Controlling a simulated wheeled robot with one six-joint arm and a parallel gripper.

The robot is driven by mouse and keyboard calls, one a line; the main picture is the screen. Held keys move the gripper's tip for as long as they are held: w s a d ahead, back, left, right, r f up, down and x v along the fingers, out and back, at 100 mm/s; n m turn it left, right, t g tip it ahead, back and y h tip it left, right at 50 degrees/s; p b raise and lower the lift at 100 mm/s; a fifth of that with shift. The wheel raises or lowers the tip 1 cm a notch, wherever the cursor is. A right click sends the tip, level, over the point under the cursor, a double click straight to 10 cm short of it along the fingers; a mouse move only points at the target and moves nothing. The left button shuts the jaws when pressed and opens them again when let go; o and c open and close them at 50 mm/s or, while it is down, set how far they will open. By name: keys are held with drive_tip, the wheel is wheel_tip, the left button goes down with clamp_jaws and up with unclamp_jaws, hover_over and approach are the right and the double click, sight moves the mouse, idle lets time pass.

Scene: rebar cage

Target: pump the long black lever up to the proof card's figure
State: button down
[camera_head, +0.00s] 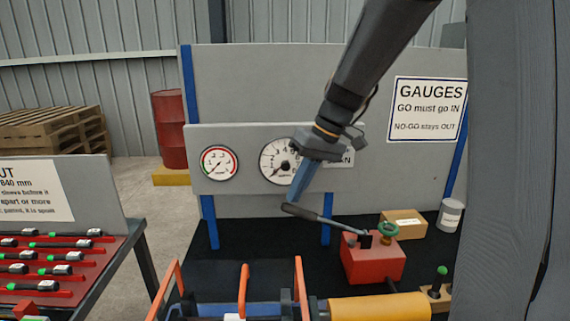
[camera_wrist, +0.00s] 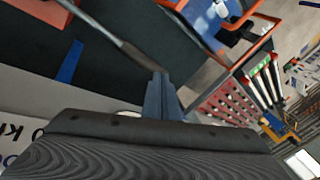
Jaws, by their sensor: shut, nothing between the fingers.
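The long black lever (camera_head: 325,222) rises to the left from the red pump box (camera_head: 373,262), its free end up and tilted. My gripper (camera_head: 293,200) is shut with nothing held, its fingertips just above the lever's free end. In the wrist view the lever (camera_wrist: 105,35) runs up to the fingertips (camera_wrist: 158,78); I cannot tell whether they touch. A large white dial (camera_head: 275,160) behind my gripper is partly covered, its reading too small to tell. A white card (camera_head: 345,158) beside it is mostly hidden by my wrist; no figure is legible.
A small dial with a red arc (camera_head: 219,163) is left of the large one. A green handwheel (camera_head: 388,229) tops the pump, with a cardboard box (camera_head: 405,222) and a grey can (camera_head: 450,214) behind. Orange bars (camera_head: 242,290) and a yellow cylinder (camera_head: 380,306) stand in front.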

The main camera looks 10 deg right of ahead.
sight(291, 205)
drive_tip(key=shift+f, duration=0.1)
idle(0.4)
drive_tip(key=shift+a+f+b, duration=0.3)
drive_tip(key=shift+f, duration=0.4)
drive_tip(key=shift+w+a+f+b, duration=0.1)
drive_tip(key=shift+a+f+b, duration=0.2)
drive_tip(key=shift+f, duration=0.2)
drive_tip(key=shift+a+f+b, duration=0.2)
drive_tip(key=shift+f+b, duration=0.2)
drive_tip(key=shift+f, duration=0.3)
drive_tip(key=shift+w+a+f+b, duration=0.15)
drive_tip(key=shift+f+b, duration=0.25)
drive_tip(key=shift+f, duration=0.35)
